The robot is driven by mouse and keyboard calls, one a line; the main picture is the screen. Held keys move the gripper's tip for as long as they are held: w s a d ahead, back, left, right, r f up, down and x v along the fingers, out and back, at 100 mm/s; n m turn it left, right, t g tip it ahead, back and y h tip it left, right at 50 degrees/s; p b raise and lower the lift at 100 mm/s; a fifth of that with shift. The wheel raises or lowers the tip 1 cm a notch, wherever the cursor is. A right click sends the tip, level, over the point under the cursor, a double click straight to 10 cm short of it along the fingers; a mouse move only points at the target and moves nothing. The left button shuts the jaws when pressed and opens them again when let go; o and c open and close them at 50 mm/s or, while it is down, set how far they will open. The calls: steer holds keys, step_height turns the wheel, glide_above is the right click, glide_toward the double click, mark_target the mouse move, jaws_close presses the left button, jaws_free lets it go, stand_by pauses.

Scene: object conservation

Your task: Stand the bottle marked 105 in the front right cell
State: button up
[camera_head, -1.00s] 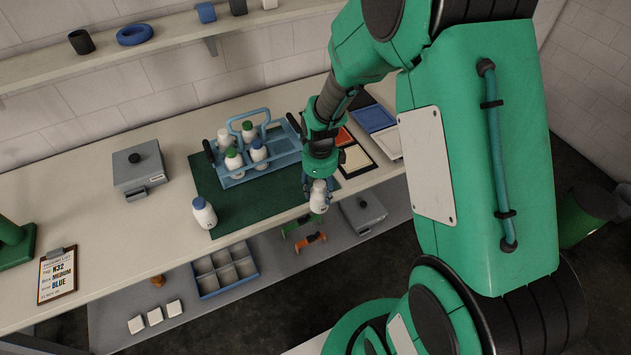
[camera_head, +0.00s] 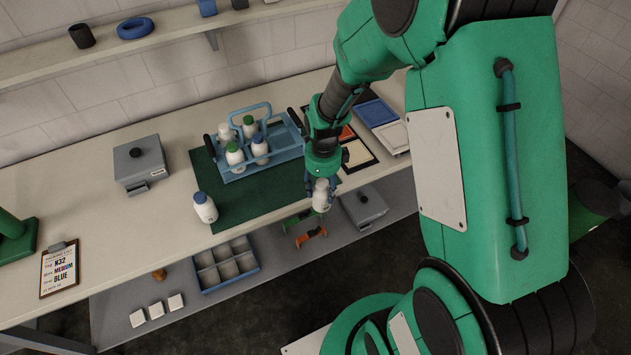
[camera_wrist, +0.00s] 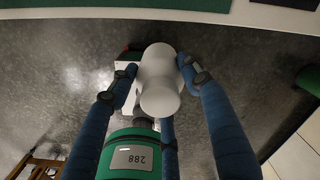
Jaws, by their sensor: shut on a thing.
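My gripper (camera_head: 322,184) is shut on a white bottle (camera_head: 321,197), held in front of the bench's front edge, right of the mat. In the wrist view the bottle (camera_wrist: 160,80) sits between the blue fingers of my gripper (camera_wrist: 158,70); no number on it can be read. A blue carrier (camera_head: 284,152) with a raised handle stands on the mat, left of and behind my gripper. Several white bottles with green, blue and pale caps stand in its left and middle part; its right end looks empty, though my arm is close beside it. A blue-capped bottle (camera_head: 205,209) stands at the mat's left edge.
The green mat (camera_head: 232,204) has free room in front of the carrier. A grey box (camera_head: 140,165) and a clipboard (camera_head: 60,270) are on the left; trays (camera_head: 376,114) are at the right. A lower shelf holds a divided crate (camera_head: 224,265).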

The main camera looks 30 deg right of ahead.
steer(key=w+r+p, duration=0.1)
steer(key=w+r, duration=0.2)
steer(key=w, duration=1.3)
steer(key=w+r+p, duration=0.2)
steer(key=w+r, duration=0.1)
steer(key=w, duration=1.2)
steer(key=shift+w+a+r, duration=0.15)
steer(key=shift+w+a, duration=0.2)
steer(key=shift+a, duration=0.05)
step_height(320, 180, down, 6)
steer(key=shift+p, duration=0.35)
steer(key=shift+f, duration=0.2)
steer(key=shift+f, duration=1.85)
steer(key=shift+f, duration=0.15)
steer(key=o, duration=1.6)
steer(key=shift+c, duration=0.2)
